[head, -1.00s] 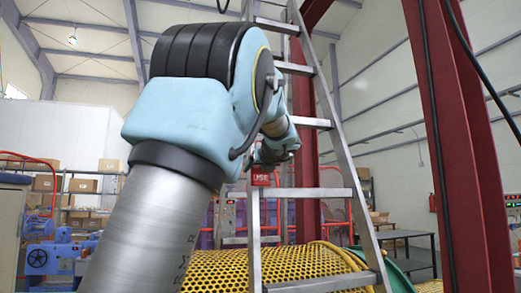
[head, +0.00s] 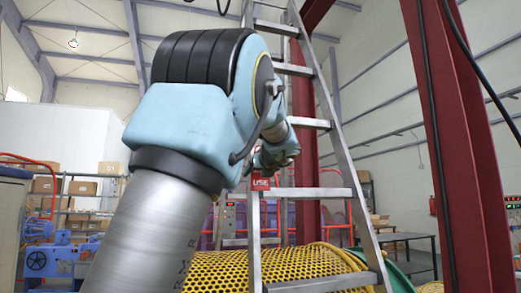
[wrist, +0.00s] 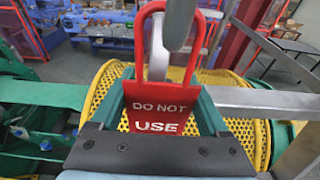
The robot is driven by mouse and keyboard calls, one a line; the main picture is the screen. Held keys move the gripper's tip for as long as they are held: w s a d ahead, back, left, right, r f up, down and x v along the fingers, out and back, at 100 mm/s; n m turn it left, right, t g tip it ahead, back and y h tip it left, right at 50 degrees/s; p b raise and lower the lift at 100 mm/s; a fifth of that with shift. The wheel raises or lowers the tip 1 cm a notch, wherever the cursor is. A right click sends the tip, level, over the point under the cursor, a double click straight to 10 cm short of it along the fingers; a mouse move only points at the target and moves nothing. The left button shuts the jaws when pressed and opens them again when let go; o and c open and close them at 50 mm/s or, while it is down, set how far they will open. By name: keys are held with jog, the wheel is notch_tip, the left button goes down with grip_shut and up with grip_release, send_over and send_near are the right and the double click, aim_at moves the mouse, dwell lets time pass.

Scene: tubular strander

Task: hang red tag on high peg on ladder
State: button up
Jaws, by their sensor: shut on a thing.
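The red tag (wrist: 165,108), lettered "DO NOT USE", stands upright between the two fingers of my gripper (wrist: 160,115) in the wrist view. The gripper is shut on the tag, with its loop pointing up and free of the fingers. A grey metal piece (wrist: 180,20) crosses the top of the loop, and a pale piece (wrist: 158,50) shows within it. I cannot tell whether either is the peg or whether it passes through the loop. In the head view the tag (head: 260,183) is at the left rail of the ladder (head: 345,165), just above a rung's level.
A yellow perforated drum guard (head: 220,270) lies behind the ladder's foot. A dark red steel column (head: 455,150) stands to the right. Shelves with boxes (head: 80,188) and a blue machine (head: 40,260) are at the back left. A rung (wrist: 265,102) runs right of the tag.

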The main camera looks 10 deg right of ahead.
dwell(0.4)
jog(key=o, duration=1.2)
jog(key=shift+b+v, duration=1.9)
jog(key=shift+v, duration=2.6)
